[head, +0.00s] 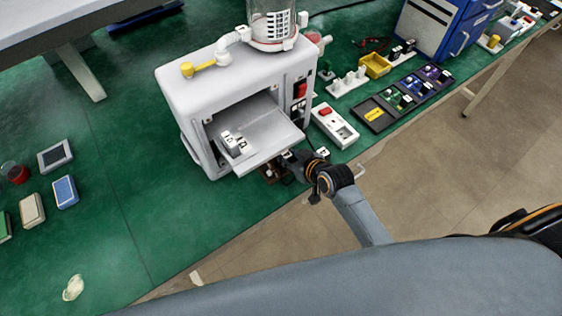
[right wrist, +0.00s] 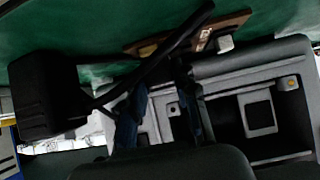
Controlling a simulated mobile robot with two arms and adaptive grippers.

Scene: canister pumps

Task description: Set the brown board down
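The brown board (head: 272,172) shows only in part in the head view, low beside the front of the white machine and partly under its pulled-out tray. In the right wrist view the brown board (right wrist: 228,27) appears as a thin tan-brown strip against the green bench top, with small pale parts on it. A dark bar crosses in front of it. My right gripper (head: 296,163) is at the tray's front corner, close to the board. In the right wrist view its two fingers (right wrist: 163,82) stand apart, with the board beyond their tips. My left gripper is not in view.
The white machine (head: 190,100) with its open tray (head: 270,125) stands just behind my right gripper. A white box with a red button (head: 333,125) and a dark module tray (head: 372,118) lie to the right.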

